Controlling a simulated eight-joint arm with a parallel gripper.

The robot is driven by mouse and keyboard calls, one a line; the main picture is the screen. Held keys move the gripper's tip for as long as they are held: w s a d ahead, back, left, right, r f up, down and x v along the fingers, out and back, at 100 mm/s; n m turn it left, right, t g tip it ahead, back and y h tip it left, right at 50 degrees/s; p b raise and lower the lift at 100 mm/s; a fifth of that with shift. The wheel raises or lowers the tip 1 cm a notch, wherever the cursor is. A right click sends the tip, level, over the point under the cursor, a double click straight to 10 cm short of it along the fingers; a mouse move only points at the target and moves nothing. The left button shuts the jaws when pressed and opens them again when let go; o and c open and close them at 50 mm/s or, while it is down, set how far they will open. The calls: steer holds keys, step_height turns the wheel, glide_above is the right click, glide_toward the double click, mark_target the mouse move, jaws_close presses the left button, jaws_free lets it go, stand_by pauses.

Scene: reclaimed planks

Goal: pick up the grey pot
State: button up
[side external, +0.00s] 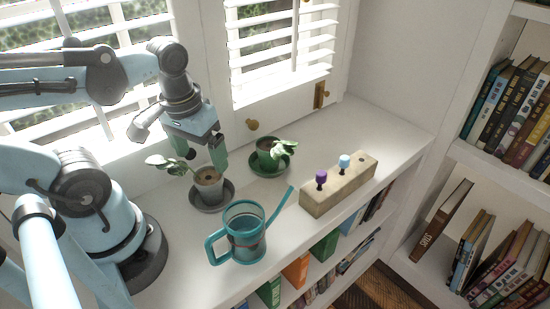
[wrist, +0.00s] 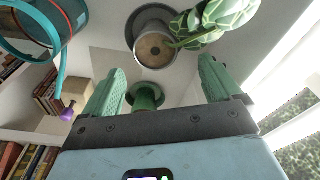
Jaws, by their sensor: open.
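The grey pot (side external: 208,190) holds soil and a small leafy plant, and stands upright in a dark grey saucer (side external: 212,205) on the white shelf top. In the wrist view the grey pot (wrist: 154,50) is at the top centre, beyond my fingertips, with its plant's leaves to the right. My gripper (side external: 205,160) is just above and behind the grey pot in the side view, pointing down. In the wrist view my gripper's (wrist: 160,66) two green fingers are spread with nothing held between them.
A green pot (side external: 268,160) with a plant stands behind and right of the grey pot. A teal watering can (side external: 245,232) is in front. A wooden block (side external: 345,188) with purple and blue pegs is at the right. The window wall runs close behind; bookshelves lie right.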

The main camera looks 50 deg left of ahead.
mark_target(208, 177)
steer(key=shift+w+f, duration=0.15)
steer(key=shift+f, duration=0.85)
steer(key=shift+d+f, duration=0.15)
steer(key=shift+f, duration=0.7)
steer(key=shift+d+f, duration=0.1)
steer(key=shift+f, duration=0.7)
steer(key=shift+w+f, duration=0.15)
steer(key=shift+f, duration=0.8)
steer(key=c, duration=1.4)
steer(key=shift+r, duration=0.2)
steer(key=shift+r, duration=6.35)
steer(key=shift+c, duration=0.2)
